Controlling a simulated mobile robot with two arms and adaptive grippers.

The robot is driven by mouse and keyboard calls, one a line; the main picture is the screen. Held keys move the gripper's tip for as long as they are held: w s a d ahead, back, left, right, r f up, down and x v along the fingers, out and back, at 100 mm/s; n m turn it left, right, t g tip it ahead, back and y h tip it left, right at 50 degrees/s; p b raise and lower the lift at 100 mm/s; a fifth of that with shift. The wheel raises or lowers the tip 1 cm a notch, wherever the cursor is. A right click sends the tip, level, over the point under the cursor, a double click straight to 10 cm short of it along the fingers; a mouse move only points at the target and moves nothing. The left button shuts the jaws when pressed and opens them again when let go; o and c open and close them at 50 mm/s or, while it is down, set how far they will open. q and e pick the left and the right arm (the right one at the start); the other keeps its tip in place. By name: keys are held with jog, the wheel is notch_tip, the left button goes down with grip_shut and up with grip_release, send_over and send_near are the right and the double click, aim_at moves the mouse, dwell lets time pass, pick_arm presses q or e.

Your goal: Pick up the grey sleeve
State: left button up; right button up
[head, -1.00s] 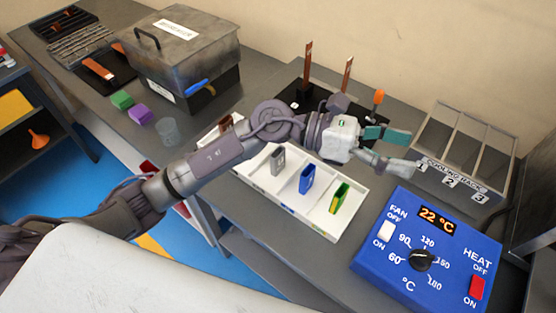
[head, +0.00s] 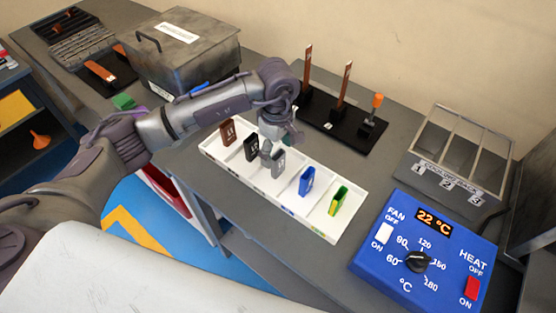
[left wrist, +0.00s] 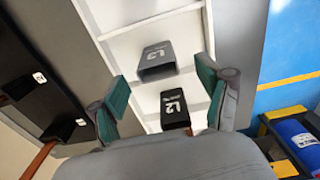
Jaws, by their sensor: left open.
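The grey sleeve (head: 277,161) stands in the middle compartment of the white tray (head: 257,185). In the left wrist view the grey sleeve (left wrist: 157,61) shows its marking "L2" and an open end. My left gripper (head: 276,143) points down over the tray, just above and beside the grey sleeve. In the left wrist view my left gripper (left wrist: 160,98) is open, its green-padded fingers apart. The black sleeve (left wrist: 174,110) lies between the fingers in that picture, with the grey sleeve further ahead. The right gripper is not in view.
The tray also holds a brown sleeve (head: 227,133), a blue sleeve (head: 306,180) and a green-yellow sleeve (head: 339,200). Behind stands a black base (head: 322,122) with upright copper bars. A blue heater panel (head: 425,252) and a cooling rack (head: 455,160) are at right.

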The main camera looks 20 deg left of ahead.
aim_at(278, 165)
pick_arm(q)
jog(key=shift+f, duration=0.85)
jog(key=shift+d+f+p, duration=0.1)
jog(key=shift+f+p, duration=0.55)
jog(key=shift+p, duration=0.05)
notch_tip(278, 165, down, 4)
jog(key=shift+r+p, duration=0.2)
jog(key=shift+p, duration=0.5)
jog(key=shift+w+f, duration=0.1)
jog(key=shift+f, duration=0.2)
jog(key=c, duration=0.9)
